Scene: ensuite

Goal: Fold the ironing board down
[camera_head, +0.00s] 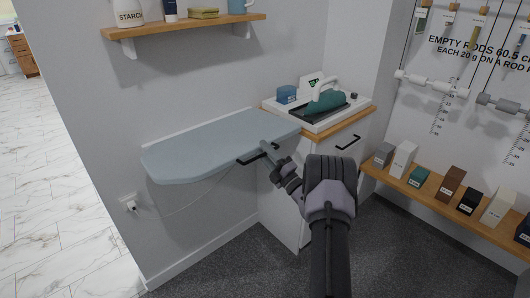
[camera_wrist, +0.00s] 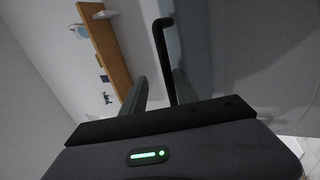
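The ironing board (camera_head: 215,145) is a pale grey-blue board that stands out level from the wall. It also shows as a grey-blue surface in the wrist view (camera_wrist: 195,35). A black bar handle (camera_head: 250,159) sits along its front edge, near the right end; in the wrist view the handle (camera_wrist: 163,48) runs up between my fingers. My gripper (camera_head: 270,156) is at this handle, with its fingers apart (camera_wrist: 160,88) and one on each side of the bar. I cannot tell whether either finger touches it.
A white cabinet (camera_head: 285,205) with an iron station (camera_head: 320,105) on top stands right of the board. A wooden shelf (camera_head: 185,25) hangs above. A cord runs from a wall socket (camera_head: 130,203) below the board. A low shelf with several boxes (camera_head: 450,182) lies right. Carpet below looks clear.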

